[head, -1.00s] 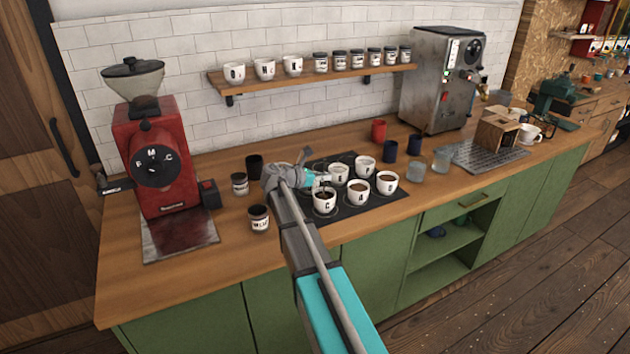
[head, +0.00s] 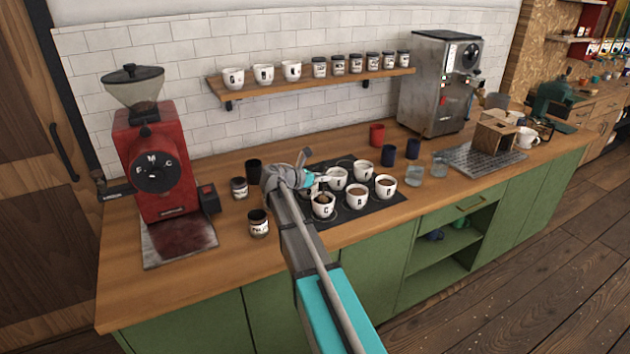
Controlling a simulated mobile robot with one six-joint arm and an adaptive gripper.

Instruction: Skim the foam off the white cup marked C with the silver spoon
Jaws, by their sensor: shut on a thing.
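The white cup marked C (head: 323,211) stands at the front left of a dark mat (head: 379,207) on the wooden counter. Its inside shows brown with a darker patch, too small to read clearly. My gripper (head: 316,181) is just above and behind this cup's rim, reaching in from the left. It is shut on a thin thing, which I take to be the silver spoon. The spoon's outline is too small to make out, and whether its bowl touches the coffee or foam cannot be told.
Several other white lettered cups stand close by on the mat, one right beside cup C (head: 357,196). The red grinder (head: 156,165) is at the far left. Glasses (head: 412,174) stand to the right. The counter's front strip is clear.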

